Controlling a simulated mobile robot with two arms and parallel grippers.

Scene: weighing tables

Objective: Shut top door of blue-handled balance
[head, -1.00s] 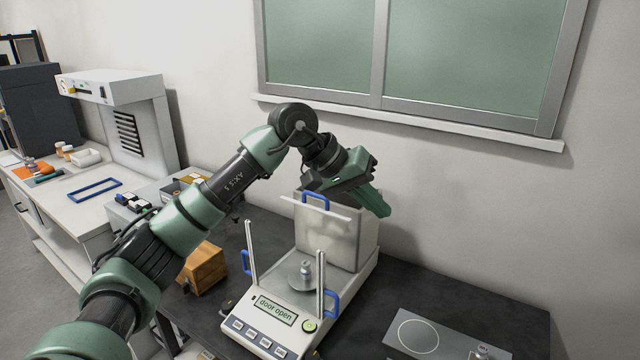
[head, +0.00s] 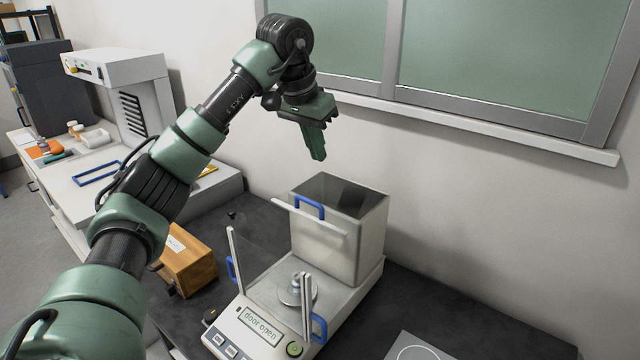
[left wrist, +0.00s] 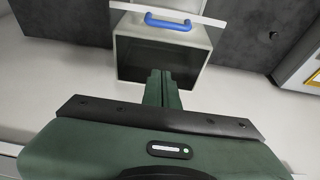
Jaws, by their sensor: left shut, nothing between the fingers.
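The balance (head: 262,318) with blue handles stands on the dark table, and its display reads "door open". A weight (head: 301,287) sits on its round pan. Behind the pan is a pale box-shaped housing (head: 336,240), open at its top. The top door (head: 310,217) is a pale panel with a blue handle at the housing's upper front edge; the handle (left wrist: 185,22) also shows in the left wrist view. Two more blue handles are on the balance's sides. My right gripper is out of view.
A wooden box (head: 187,262) stands left of the balance. A flat grey plate device (head: 414,352) lies at the front right. The wall and window sill (head: 480,130) are close behind. Dark table between the balance and the plate is clear.

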